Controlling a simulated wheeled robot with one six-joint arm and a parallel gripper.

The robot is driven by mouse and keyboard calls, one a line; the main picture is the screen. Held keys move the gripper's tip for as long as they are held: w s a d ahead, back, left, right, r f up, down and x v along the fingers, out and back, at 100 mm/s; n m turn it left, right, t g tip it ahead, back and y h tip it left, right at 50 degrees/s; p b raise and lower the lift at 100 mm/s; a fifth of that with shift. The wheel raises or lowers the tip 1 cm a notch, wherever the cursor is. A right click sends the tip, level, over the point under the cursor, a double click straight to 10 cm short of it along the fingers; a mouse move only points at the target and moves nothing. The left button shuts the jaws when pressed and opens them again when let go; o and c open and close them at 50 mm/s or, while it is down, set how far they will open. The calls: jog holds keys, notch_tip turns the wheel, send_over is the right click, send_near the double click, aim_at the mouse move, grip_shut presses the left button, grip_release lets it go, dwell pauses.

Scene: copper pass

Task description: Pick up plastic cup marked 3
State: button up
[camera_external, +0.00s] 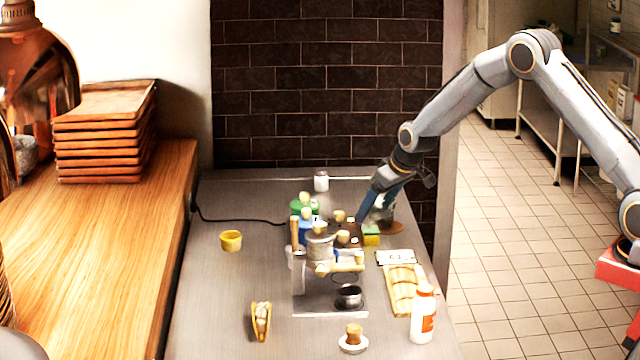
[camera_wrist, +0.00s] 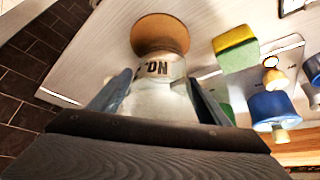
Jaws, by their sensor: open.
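A pale, see-through cup (camera_wrist: 160,100) with a dark-lettered label stands between my fingers in the wrist view. The label reads something like "NO"; I cannot make out a number on it. A round brown disc (camera_wrist: 160,33) shows just beyond the cup. In the external view the cup (camera_external: 381,214) is partly hidden by my gripper (camera_external: 376,208), at the back right of the grey counter. My gripper is open, with one blue-grey finger on each side of the cup in the wrist view (camera_wrist: 160,80). I cannot tell whether either finger touches it.
A yellow-green sponge (camera_external: 371,236) lies close by. Crowded containers, including a blue one (camera_wrist: 272,106), stand to the left in the external view. A white bottle (camera_external: 423,316) and dark pot (camera_external: 348,297) are nearer the front. The counter's left side is mostly clear around a yellow cup (camera_external: 231,241).

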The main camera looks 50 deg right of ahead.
jog(key=c, duration=0.7)
